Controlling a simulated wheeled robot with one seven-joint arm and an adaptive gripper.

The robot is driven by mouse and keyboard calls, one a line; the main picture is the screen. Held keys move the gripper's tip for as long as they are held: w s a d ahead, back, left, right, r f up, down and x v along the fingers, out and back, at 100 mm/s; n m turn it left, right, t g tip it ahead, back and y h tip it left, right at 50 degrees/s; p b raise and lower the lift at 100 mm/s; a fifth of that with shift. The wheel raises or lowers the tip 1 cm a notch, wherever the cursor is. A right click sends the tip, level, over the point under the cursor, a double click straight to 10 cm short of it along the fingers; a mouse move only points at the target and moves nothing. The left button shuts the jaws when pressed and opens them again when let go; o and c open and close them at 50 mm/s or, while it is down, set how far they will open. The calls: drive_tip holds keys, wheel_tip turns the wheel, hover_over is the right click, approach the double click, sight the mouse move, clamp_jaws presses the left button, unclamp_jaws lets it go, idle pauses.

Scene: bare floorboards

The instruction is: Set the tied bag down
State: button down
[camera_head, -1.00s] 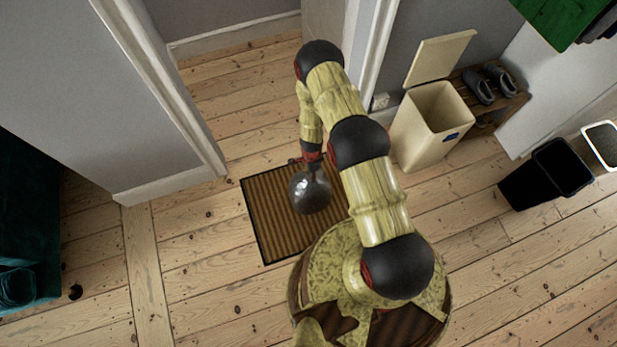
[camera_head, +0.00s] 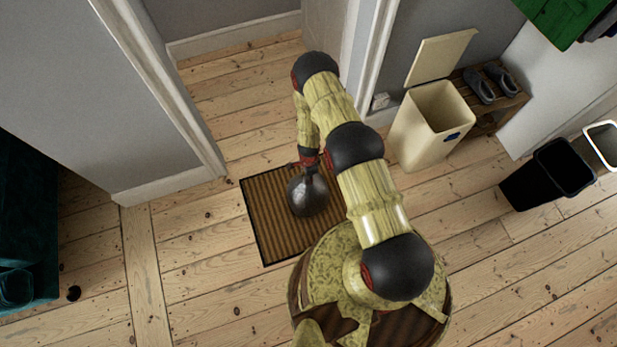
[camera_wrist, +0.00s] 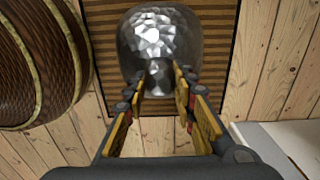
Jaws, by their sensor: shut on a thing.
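The tied bag (camera_head: 309,196) is dark grey, shiny and rounded, and shows over the brown striped doormat (camera_head: 268,222) in the head view. In the wrist view the bag (camera_wrist: 160,40) hangs beyond the fingers, its narrow neck (camera_wrist: 160,78) between the fingertips. My gripper (camera_head: 312,168) is shut on the neck, above the bag's body; its fingers also show in the wrist view (camera_wrist: 163,92). I cannot tell whether the bag's underside touches the mat.
An open cream bin (camera_head: 430,125) stands at the right, beside a wooden rack (camera_head: 500,107) with grey shoes (camera_head: 478,86). A black bin (camera_head: 545,178) and a white-rimmed bin (camera_head: 603,140) stand farther right. Bare floorboards (camera_head: 200,260) are clear left of the mat.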

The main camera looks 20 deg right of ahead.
drive_tip(key=c, duration=1.5)
unclamp_jaws()
drive_tip(key=shift+f, duration=0.1)
drive_tip(key=shift+o, duration=0.2)
